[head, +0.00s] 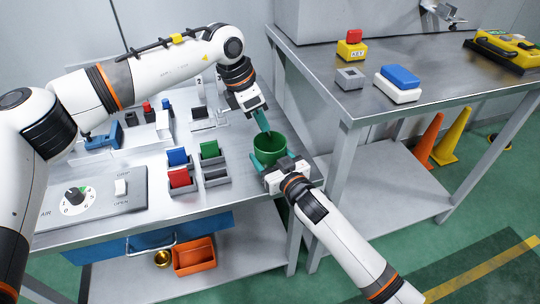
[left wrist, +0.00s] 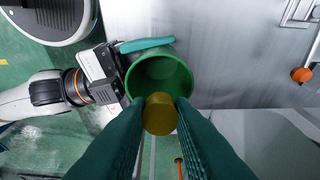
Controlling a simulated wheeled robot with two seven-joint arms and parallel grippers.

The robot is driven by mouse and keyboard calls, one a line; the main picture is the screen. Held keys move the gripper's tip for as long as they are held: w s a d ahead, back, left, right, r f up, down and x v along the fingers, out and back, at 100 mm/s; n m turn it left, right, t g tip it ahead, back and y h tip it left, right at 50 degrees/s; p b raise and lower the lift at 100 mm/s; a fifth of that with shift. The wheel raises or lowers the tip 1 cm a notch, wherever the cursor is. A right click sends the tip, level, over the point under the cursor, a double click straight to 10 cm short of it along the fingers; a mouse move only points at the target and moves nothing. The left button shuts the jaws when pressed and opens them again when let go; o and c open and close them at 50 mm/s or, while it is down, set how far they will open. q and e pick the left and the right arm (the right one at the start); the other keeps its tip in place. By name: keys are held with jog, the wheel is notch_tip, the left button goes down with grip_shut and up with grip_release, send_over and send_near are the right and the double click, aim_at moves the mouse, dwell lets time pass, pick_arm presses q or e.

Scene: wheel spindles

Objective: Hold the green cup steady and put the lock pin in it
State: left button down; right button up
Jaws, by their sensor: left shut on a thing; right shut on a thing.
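The green cup (head: 270,151) is upright by the table's right edge, its open top showing in the left wrist view (left wrist: 172,70). My right gripper (head: 264,163) is shut on the cup from the front; one teal finger lies along the cup's side in the left wrist view (left wrist: 146,45). My left gripper (head: 263,122) is above the cup, fingers angled down. In the left wrist view its fingertips (left wrist: 158,108) are shut on a round yellow-brown piece, the lock pin (left wrist: 160,114), seen end-on at the cup's near rim. I cannot tell its height over the rim.
Grey bins with blue (head: 177,157), red (head: 179,177) and green (head: 209,149) blocks stand left of the cup. A control panel (head: 95,196) lies at front left. A higher side table (head: 360,110) stands to the right. An orange bin (head: 194,257) is on the lower shelf.

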pick_arm(q)
jog(key=shift+f, duration=2.25)
jog(key=c, duration=1.2)
grip_release()
jog(key=v, duration=1.2)
pick_arm(e)
jog(key=o, duration=1)
jog(key=shift+o, duration=0.2)
